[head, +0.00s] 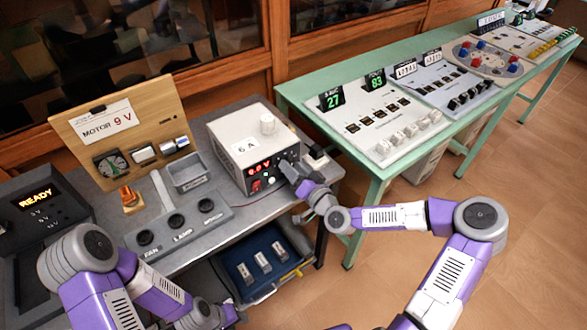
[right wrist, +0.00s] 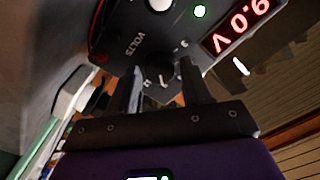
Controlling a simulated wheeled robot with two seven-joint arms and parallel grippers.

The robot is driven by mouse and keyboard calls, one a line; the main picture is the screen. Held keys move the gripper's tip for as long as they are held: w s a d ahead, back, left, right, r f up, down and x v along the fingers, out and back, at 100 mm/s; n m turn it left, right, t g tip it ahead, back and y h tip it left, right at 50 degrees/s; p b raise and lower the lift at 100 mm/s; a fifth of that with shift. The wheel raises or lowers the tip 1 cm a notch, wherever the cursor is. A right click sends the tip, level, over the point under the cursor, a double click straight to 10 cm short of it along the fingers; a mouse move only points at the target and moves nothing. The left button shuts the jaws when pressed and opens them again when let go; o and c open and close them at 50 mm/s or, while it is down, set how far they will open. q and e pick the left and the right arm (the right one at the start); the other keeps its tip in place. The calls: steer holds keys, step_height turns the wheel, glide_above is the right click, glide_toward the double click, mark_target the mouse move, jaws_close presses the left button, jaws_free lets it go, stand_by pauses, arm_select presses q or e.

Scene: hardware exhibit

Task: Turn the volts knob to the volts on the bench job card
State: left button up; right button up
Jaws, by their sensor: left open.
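The bench job card (head: 108,121) on the wooden board reads MOTOR 9 V. The white power supply (head: 245,135) has a dark front panel with a red display (head: 259,168). In the right wrist view the display (right wrist: 240,22), turned over, appears to read 9.0 V. The volts knob (right wrist: 162,80), dark with a white mark, sits between the fingers of my right gripper (right wrist: 163,90), beside the VOLTS label. My left gripper (head: 228,313) is open and low at the bottom of the head view, away from the supply.
A blue drawer (head: 240,272) is below. A green table (head: 330,95) with panels stands right.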

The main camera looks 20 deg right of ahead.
steer(key=shift+o, duration=0.7)
steer(key=p+v, duration=0.1)
steer(key=v, duration=0.6)
steer(key=shift+s+p, duration=0.25)
steer(key=shift+p, duration=0.05)
steer(key=shift+d, duration=0.1)
